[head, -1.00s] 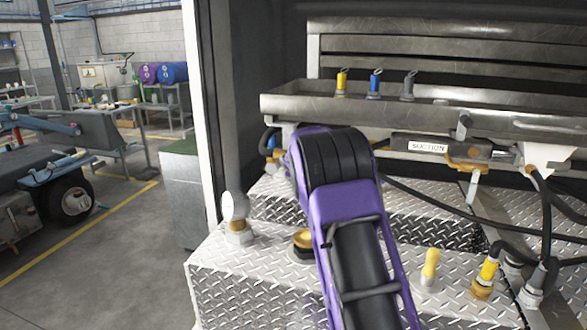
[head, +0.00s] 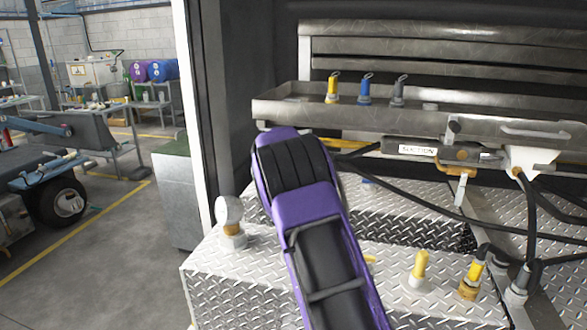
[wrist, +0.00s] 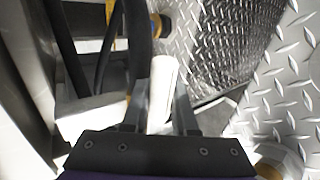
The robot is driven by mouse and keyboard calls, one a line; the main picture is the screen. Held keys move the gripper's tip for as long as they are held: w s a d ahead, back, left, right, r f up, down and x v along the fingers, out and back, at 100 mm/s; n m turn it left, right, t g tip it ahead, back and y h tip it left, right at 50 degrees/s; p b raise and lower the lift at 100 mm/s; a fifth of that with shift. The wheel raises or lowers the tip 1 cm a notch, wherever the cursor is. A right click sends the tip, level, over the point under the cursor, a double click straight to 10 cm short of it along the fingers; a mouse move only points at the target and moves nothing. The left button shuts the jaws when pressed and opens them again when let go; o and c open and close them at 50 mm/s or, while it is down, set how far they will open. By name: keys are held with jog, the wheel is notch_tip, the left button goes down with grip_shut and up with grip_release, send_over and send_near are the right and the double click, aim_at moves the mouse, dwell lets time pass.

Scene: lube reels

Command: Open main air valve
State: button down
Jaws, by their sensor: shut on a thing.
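In the wrist view, my gripper (wrist: 160,98) has its two grey fingers on either side of a white, bar-like handle (wrist: 162,80). It is shut on this handle, which points up and away between the fingers. The part of the handle deeper between the fingers is hidden. I cannot tell for certain that it is the main air valve's handle. In the head view my purple arm reaches under the left end of the metal tray (head: 285,108), and it hides my gripper and the handle.
Yellow, blue and grey nozzles (head: 365,88) stand in the tray. Right of my arm are a valve labelled SUCTION (head: 417,150), black hoses (head: 400,187) and yellow fittings (head: 419,268). A round white-faced gauge (head: 229,210) stands on the diamond plate to the left.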

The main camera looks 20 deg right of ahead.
jog(key=shift+r, duration=0.1)
jog(key=c, duration=0.7)
grip_release()
jog(key=b+v, duration=0.2)
jog(key=v, duration=1.5)
jog(key=shift+s, duration=0.15)
jog(key=shift+r, duration=0.1)
